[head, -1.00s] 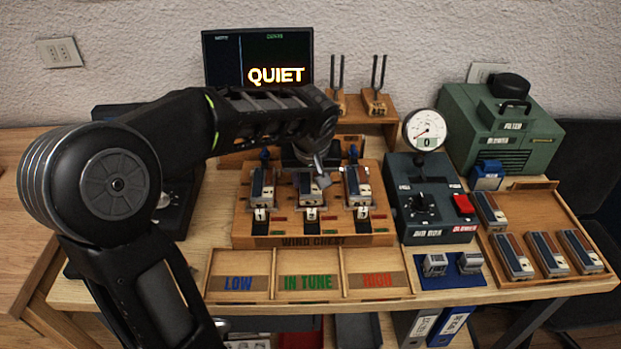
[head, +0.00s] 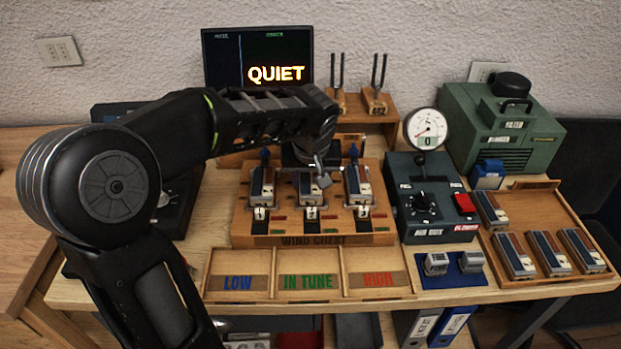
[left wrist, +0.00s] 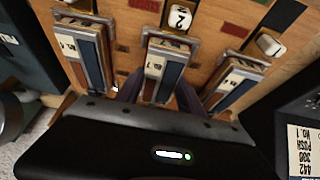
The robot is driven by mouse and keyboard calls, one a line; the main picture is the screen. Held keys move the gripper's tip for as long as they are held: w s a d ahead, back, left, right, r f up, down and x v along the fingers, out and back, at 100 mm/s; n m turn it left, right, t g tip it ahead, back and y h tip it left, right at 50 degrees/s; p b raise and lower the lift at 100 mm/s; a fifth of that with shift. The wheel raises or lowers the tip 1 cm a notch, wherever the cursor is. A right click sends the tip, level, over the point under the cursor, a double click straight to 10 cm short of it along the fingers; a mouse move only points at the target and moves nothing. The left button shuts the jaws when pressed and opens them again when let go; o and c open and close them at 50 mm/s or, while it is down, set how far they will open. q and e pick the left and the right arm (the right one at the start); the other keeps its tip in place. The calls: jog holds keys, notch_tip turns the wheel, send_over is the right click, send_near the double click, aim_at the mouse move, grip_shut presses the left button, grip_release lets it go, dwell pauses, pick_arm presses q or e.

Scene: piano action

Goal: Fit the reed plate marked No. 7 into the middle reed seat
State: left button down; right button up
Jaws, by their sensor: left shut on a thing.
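My left gripper (head: 318,178) reaches over the back of the wind chest (head: 250,228), at the middle reed seat. It is shut on the reed plate (head: 306,188) there, which lies between the side seats' plates. In the left wrist view my finger parts show on both sides of that plate (left wrist: 163,68), close against its end. Its small label is too blurred to read surely. A white tab marked 2 (left wrist: 180,17) lies in line with it. The gripper hides part of the middle seat, so I cannot tell whether the plate is fully down. My right gripper is out of view.
Plates fill the left seat (head: 262,188) and right seat (head: 357,187). Several more plates lie in the wooden tray (head: 545,196) at right. The air box (head: 424,205) stands close right of the chest. The bins LOW, IN TUNE and HIGH (head: 308,270) in front are empty.

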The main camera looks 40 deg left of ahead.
pick_arm(q)
jog(key=c, duration=0.7)
grip_release()
jog(key=shift+o, duration=0.2)
jog(key=v, duration=0.7)
jog(key=shift+s+d+r, duration=0.15)
jog(key=shift+d+r, duration=0.05)
jog(key=shift+r, duration=0.15)
